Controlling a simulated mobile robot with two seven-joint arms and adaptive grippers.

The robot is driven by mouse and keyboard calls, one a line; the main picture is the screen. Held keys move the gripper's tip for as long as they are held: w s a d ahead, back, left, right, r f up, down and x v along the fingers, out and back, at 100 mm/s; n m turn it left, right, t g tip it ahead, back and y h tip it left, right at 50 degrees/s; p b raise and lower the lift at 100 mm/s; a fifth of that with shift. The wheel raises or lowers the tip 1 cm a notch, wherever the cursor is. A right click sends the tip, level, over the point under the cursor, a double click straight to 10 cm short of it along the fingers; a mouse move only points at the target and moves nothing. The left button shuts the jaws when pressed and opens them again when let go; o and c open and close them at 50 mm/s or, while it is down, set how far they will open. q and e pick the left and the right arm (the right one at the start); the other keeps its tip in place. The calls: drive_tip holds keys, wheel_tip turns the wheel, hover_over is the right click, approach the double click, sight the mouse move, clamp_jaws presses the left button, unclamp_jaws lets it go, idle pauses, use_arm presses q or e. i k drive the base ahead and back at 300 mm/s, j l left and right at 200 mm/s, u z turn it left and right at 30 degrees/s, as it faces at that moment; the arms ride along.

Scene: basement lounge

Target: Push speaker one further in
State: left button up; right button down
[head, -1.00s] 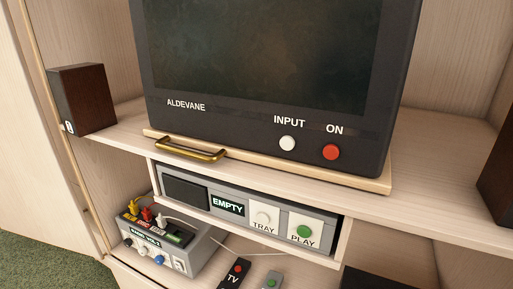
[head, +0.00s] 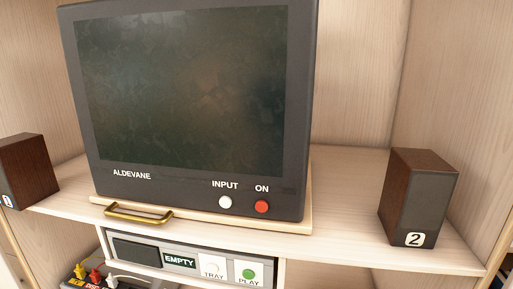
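Speaker one (head: 29,170) is a dark brown wooden box with a white number 1 label low on its front. It stands upright at the left end of the shelf (head: 345,225) and is partly cut off by the left edge of the head view. Its front bottom is close to the shelf's front edge; whether it overhangs I cannot tell. Neither of my grippers shows in the head view.
A big dark television (head: 190,100) stands mid-shelf on a pale board with a brass handle (head: 138,212). Speaker two (head: 418,197) stands on the right. Below are a player (head: 190,262) reading EMPTY and a box with coloured plugs (head: 92,275). Shelf space between television and speaker two is clear.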

sight(28, 177)
drive_tip(key=u, duration=1.45)
